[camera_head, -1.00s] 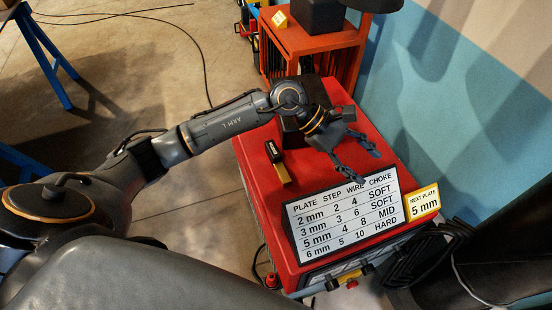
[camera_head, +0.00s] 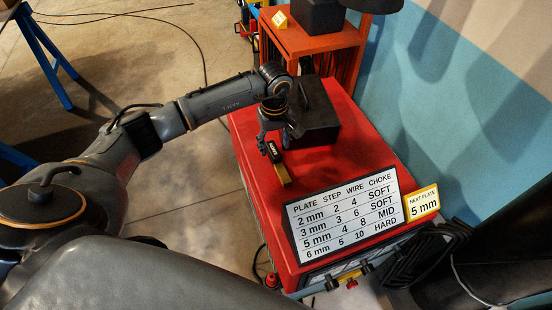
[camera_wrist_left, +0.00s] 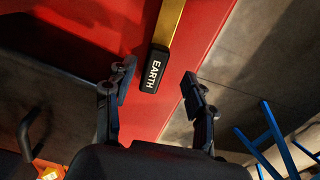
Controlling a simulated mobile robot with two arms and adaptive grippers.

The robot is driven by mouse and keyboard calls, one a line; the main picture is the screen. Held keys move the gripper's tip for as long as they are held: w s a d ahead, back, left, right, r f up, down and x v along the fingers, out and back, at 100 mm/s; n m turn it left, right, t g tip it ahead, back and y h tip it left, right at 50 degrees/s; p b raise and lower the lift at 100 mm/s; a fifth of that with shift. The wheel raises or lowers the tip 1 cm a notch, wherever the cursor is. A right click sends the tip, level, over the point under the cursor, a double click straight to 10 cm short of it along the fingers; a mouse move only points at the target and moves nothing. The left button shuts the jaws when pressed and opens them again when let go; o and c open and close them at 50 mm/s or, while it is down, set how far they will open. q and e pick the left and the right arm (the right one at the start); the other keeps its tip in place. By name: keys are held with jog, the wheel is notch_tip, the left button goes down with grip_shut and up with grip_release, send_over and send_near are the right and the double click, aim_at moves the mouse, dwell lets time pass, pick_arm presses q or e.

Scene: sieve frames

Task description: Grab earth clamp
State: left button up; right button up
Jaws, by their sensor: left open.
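The earth clamp (camera_head: 283,173) lies on top of the red machine near its left edge. It has a black end marked EARTH and a yellow bar, and shows in the left wrist view too (camera_wrist_left: 154,70). My left gripper (camera_head: 279,142) is just above the black end, pointing down. In the left wrist view the two fingers (camera_wrist_left: 160,76) are apart, one on each side of the black end, with gaps to both. Nothing is held. My right gripper does not show.
The red machine (camera_head: 247,150) carries a black box (camera_head: 318,125) with a handle close beside my left gripper. A plate settings sign (camera_head: 345,212) and a yellow "next plate 5 mm" card (camera_head: 423,203) are at its front. An orange shelf (camera_head: 310,40) stands behind.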

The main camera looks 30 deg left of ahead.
aim_at(276, 154)
pick_arm(q)
jog(key=f, duration=0.5)
jog(key=shift+w+d+f+p, duration=0.1)
jog(key=shift+d+f+p, duration=0.1)
jog(key=shift+f+p, duration=0.2)
jog(key=shift+r, duration=0.1)
grip_shut()
